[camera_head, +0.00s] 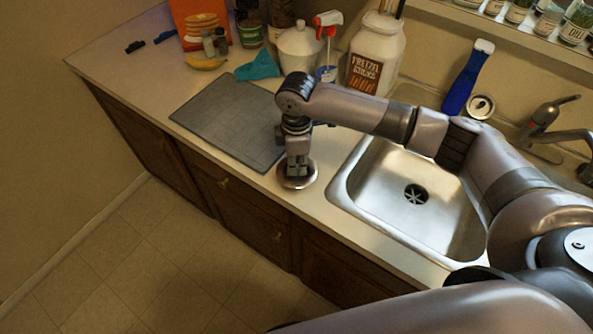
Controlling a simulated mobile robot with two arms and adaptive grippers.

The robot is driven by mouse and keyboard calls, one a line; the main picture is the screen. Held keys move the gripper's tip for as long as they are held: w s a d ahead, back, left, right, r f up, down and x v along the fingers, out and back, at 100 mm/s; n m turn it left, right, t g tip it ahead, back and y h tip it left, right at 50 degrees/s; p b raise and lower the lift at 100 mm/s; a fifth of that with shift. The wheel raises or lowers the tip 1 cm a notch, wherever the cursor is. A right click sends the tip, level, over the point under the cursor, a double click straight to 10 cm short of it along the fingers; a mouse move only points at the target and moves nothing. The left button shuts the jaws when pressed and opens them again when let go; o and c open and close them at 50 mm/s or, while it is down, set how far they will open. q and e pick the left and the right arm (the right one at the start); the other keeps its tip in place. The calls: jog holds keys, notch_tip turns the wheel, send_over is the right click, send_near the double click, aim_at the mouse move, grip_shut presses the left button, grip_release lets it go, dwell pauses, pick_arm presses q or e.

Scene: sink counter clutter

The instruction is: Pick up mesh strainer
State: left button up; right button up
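A small round metal-rimmed piece, which looks like the mesh strainer (285,180), lies on the counter between the grey mat and the sink, near the front edge. My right gripper (297,172) points straight down over it, with its fingertips at or just above its middle. The gripper covers part of the strainer, and I cannot tell whether the fingers touch it or how far apart they are. My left gripper is out of view.
A grey mat (222,112) lies to the left and the steel sink (385,190) to the right. A blue-handled brush (466,82) leans behind the sink.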

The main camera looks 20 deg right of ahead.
grip_shut()
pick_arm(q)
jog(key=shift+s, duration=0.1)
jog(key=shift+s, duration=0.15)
pick_arm(e)
jog(key=shift+r, duration=0.1)
